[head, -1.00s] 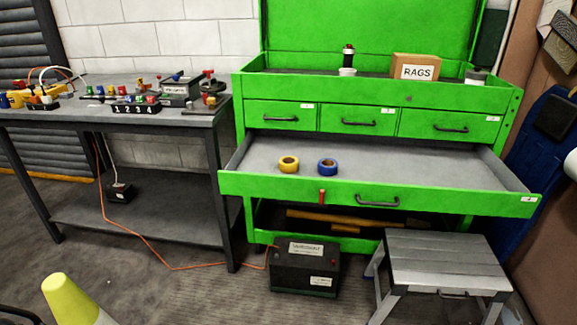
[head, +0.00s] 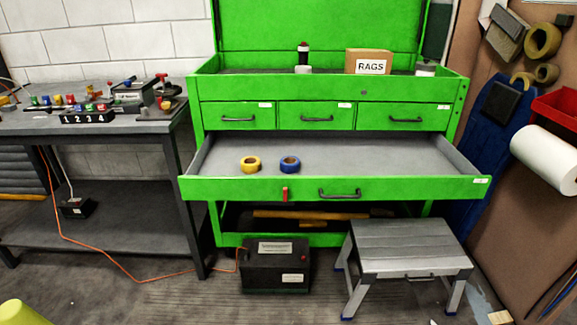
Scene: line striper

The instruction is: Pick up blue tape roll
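The blue tape roll (head: 290,165) lies flat in the open wide drawer (head: 400,160) of the green tool chest (head: 335,115), in the head view. A yellow tape roll (head: 250,164) lies to its left, with a small gap between them. Both rolls are in the left half of the drawer, near its front wall. The rest of the drawer looks empty. My gripper is not in the head view.
A grey step stool (head: 405,247) stands in front of the chest at the right. A black battery box (head: 276,265) sits on the floor below the drawer. An orange cord (head: 120,266) runs left from it. A dark workbench (head: 80,122) stands at the left.

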